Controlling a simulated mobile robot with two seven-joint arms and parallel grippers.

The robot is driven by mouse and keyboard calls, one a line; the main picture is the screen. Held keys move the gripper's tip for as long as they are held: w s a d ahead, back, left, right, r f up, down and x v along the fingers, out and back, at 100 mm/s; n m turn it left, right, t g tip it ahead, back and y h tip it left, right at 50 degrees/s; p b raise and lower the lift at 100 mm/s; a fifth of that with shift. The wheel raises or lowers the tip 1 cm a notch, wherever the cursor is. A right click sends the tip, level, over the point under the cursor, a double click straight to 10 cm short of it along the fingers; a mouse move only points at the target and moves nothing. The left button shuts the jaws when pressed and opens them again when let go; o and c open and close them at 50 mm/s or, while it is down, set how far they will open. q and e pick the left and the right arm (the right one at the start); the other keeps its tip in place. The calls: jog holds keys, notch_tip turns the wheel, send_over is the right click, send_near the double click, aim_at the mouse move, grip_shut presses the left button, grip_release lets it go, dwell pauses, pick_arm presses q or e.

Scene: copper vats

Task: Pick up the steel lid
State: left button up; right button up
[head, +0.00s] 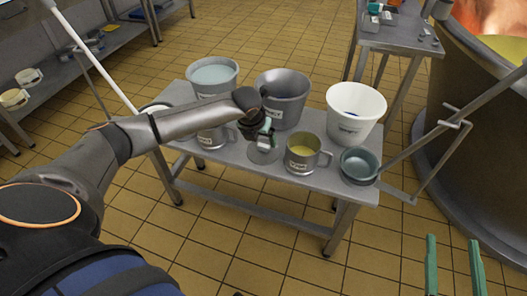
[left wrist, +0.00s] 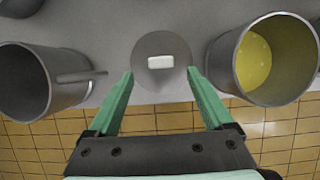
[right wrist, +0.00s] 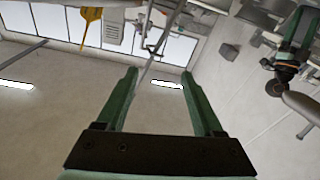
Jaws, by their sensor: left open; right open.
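The steel lid (left wrist: 143,45) is a flat grey disc with a pale block-shaped handle (left wrist: 160,62) on top. It lies on the steel table (head: 220,172) between two steel mugs; in the head view the lid (head: 262,155) is partly hidden by my left gripper. My left gripper (head: 266,138) is open and points down above the lid. My right gripper (head: 453,241) is open and empty, away from the table.
A steel mug with yellow contents (head: 303,153) stands right of the lid, another mug (head: 212,138) left. Behind are a grey bucket (head: 285,95), a bucket of pale liquid (head: 212,76) and a white bucket (head: 354,112). A small bowl (head: 359,165) stands at the right end.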

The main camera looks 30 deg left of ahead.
aim_at(263, 145)
pick_arm(q)
jog(key=b+x, duration=0.2)
jog(key=x, duration=0.2)
jog(key=shift+w+f, duration=0.15)
jog(key=shift+w, duration=0.1)
jog(key=shift+f, duration=0.15)
grip_shut()
pick_arm(e)
jog(key=s+a+r+n+t+y, duration=0.1)
jog(key=s+r+n+t+y, duration=0.2)
jog(key=r, duration=0.9)
jog(key=shift+s+n+t+y, duration=0.4)
jog(key=shift+s+n+y, duration=0.25)
jog(key=shift+y, duration=0.55)
